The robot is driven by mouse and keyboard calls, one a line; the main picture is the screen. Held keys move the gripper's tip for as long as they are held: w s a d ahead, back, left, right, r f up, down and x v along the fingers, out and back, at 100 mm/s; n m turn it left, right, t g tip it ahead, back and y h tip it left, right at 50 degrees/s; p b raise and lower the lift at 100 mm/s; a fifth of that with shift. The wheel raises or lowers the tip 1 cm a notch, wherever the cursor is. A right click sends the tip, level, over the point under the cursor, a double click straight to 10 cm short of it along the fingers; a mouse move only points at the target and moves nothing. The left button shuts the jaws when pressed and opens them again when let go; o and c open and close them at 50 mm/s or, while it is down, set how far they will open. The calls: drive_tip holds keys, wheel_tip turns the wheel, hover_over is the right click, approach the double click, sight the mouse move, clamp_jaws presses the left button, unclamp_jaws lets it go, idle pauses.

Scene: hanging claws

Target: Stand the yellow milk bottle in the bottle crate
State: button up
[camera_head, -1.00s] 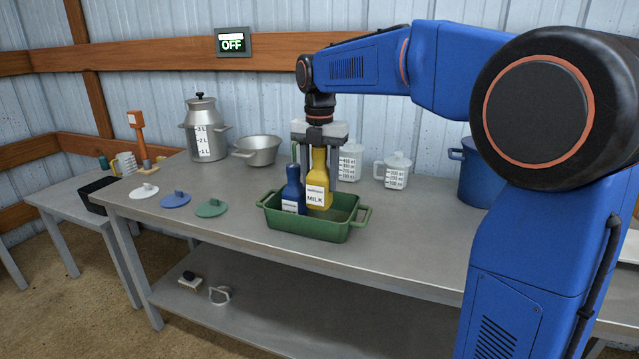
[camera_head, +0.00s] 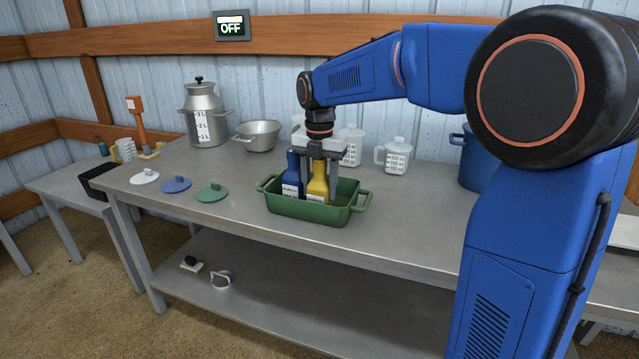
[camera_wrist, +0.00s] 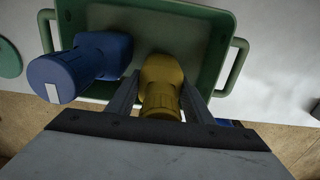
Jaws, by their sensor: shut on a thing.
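The yellow milk bottle (camera_head: 318,184) is upright inside the green bottle crate (camera_head: 310,212), its lower part hidden by the crate's front wall. My gripper (camera_head: 320,172) comes down from above and is shut on the yellow bottle near its neck. In the wrist view the yellow bottle (camera_wrist: 162,85) lies between my two fingers, over the crate floor, with the crate rim (camera_wrist: 225,55) around it. I cannot tell whether its base touches the crate floor.
A blue bottle (camera_head: 292,178) stands in the crate just left of the yellow one. White jugs (camera_head: 394,157), a metal bowl (camera_head: 259,135) and a tall metal can (camera_head: 204,118) stand behind. Flat lids (camera_head: 212,193) lie to the left. The crate's right part is free.

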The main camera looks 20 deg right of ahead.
drive_tip(key=shift+f, duration=0.1)
drive_tip(key=o, duration=1)
wheel_tip(320, 180, up, 12)
drive_tip(key=shift+r, duration=0.15)
